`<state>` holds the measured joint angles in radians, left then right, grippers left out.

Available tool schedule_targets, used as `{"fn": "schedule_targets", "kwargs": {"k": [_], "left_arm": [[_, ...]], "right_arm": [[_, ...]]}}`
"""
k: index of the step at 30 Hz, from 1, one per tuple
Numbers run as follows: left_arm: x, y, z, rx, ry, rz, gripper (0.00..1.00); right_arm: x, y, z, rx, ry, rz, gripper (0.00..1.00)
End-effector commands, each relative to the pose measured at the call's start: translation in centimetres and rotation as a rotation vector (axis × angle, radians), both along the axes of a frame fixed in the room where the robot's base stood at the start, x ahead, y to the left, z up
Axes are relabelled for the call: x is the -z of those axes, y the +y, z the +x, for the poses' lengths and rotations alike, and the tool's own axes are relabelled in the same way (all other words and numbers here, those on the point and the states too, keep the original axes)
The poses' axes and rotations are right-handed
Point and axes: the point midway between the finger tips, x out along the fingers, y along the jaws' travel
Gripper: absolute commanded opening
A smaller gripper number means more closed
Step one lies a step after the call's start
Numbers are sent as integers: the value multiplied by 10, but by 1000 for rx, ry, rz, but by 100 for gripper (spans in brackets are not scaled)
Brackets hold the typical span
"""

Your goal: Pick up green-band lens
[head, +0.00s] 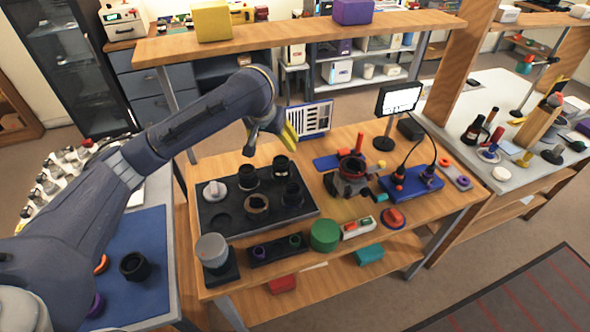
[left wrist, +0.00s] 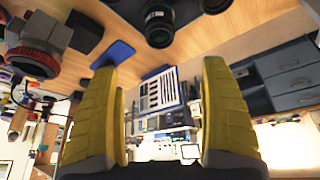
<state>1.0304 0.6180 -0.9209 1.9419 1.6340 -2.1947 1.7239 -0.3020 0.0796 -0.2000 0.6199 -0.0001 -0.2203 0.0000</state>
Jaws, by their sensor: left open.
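Several black lenses stand upright in a dark tray (head: 222,228) on the wooden bench in the head view. The lens at the tray's back right (head: 283,168) is closest to my left gripper (head: 270,142). A black lens (left wrist: 159,27), with what looks like a faint green ring, shows at the top of the left wrist view; I cannot tell for certain that it is the green-band lens. My left gripper, with yellow fingers, is open and empty above the tray's back edge. In the wrist view the gap between its fingers (left wrist: 160,72) is clear. My right gripper is not in view.
A red-and-grey clamp device (head: 350,176) stands right of the tray. A small screen (head: 399,98) on a stand is behind it. A green round container (head: 324,235) and a small dark holder with purple and green rings (head: 275,250) lie in front. A wooden shelf (head: 300,30) crosses behind.

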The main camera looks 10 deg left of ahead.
Motion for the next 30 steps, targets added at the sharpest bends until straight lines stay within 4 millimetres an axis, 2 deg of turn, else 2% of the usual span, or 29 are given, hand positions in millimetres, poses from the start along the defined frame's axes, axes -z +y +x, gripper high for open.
{"fn": "schedule_targets", "kwargs": {"k": [8,21,30], "left_arm": [[26,4,5,-25,24,0,80],[94,4,36,-24,21,3,80],[114,3,46,-23,18,2,80]], "right_arm": [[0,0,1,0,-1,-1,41],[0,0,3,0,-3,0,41],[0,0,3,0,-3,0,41]]}}
